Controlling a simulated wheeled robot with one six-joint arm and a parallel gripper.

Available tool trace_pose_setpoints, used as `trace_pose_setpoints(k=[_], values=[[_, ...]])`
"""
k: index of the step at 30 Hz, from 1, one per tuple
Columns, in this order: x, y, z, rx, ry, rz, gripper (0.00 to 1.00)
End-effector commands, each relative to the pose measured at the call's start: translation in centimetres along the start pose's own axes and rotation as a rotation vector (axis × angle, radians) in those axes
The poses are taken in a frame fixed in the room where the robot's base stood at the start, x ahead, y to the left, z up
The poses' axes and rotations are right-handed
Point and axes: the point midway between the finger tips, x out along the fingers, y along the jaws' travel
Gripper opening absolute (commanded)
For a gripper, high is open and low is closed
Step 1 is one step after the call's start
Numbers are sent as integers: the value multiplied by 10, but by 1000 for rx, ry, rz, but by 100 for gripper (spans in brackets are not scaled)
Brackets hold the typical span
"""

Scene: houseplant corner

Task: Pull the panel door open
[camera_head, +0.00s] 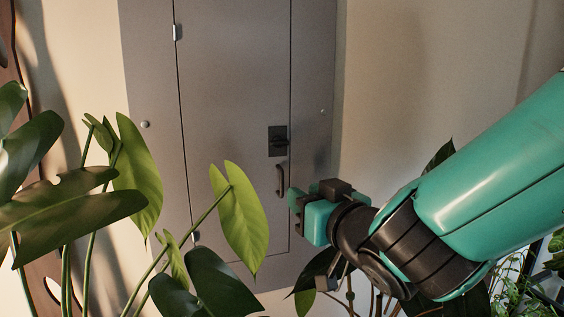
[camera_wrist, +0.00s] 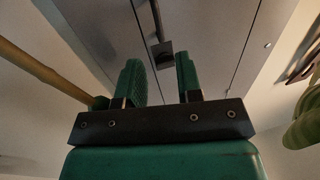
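The grey panel door (camera_head: 230,90) sits flush in its grey frame and looks shut, with hinges on its left edge. A dark upright bar handle (camera_head: 281,180) is on its right side, below a dark latch plate (camera_head: 278,141). My gripper (camera_head: 296,204) is just right of and slightly below the handle, apart from it. In the wrist view my green fingers (camera_wrist: 158,72) are spread with nothing between them. The latch plate (camera_wrist: 162,55) and the handle (camera_wrist: 156,14) show beyond the fingers, in line with the gap.
A large-leaved plant (camera_head: 240,215) stands in front of the door's lower left. More foliage (camera_head: 515,285) is at the lower right. In the wrist view a tan pole-like thing (camera_wrist: 40,68) runs close on the left. The wall (camera_head: 430,80) right of the cabinet is bare.

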Motion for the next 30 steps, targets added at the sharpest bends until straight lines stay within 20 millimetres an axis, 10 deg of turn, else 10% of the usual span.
trace_pose_setpoints(k=[12,26,30], values=[[77,1,-3,0,-2,1,33],[90,1,1,-1,-1,1,33],[90,0,1,-1,-1,0,1]])
